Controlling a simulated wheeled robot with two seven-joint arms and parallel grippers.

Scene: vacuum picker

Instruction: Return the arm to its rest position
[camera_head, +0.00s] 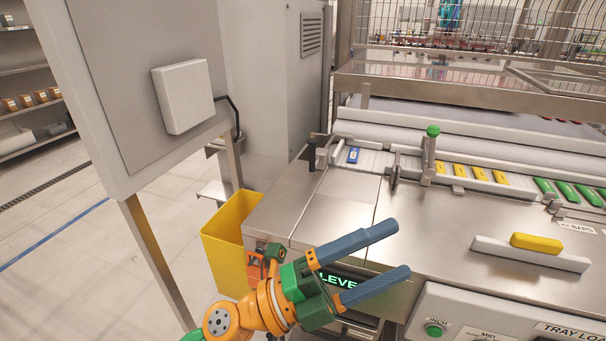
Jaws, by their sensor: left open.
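My left gripper (383,262) is in the lower middle of the head view, at the front edge of the steel machine top (334,212). Its two blue fingers are spread apart with nothing between them. They point to the right and a little up. The gripper partly covers a dark display with green letters, of which "LEVE" (338,281) shows. My right gripper is not in view.
A yellow bin (226,243) stands close behind my left arm. A grey cabinet (120,80) rises at the left. A yellow bar (537,243) lies on a raised ledge (490,245) at the right. Blue, yellow and green bars lie in a lane behind.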

